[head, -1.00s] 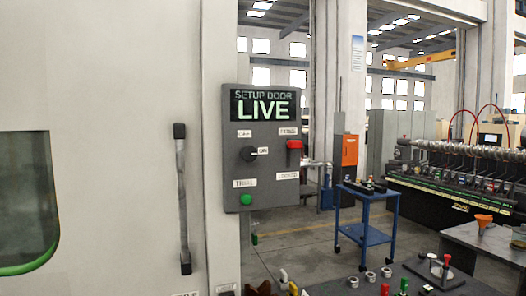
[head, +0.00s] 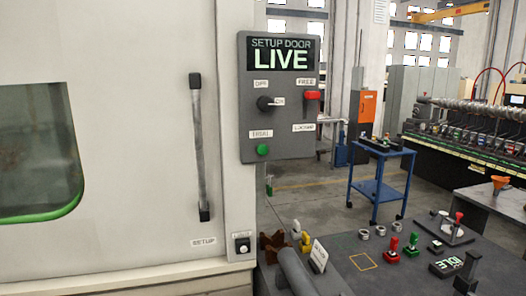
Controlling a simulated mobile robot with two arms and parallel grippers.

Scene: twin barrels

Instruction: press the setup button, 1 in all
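A grey control panel (head: 240,100) hangs beside the white door, with a screen (head: 281,54) reading "SETUP DOOR LIVE". It carries a black rotary knob (head: 264,104), a red lever (head: 312,96) near the label "FREE", and a green button (head: 262,150) under a label that seems to read "TRIAL". A small switch plate (head: 242,247) with a round dark control sits low on the frame; its label is too small to read. A "SETUP" label (head: 203,242) is on the door (head: 130,150), below its long grey handle (head: 199,150). Neither gripper can be made out.
A blue trolley (head: 380,191) stands behind. Floor shows between.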

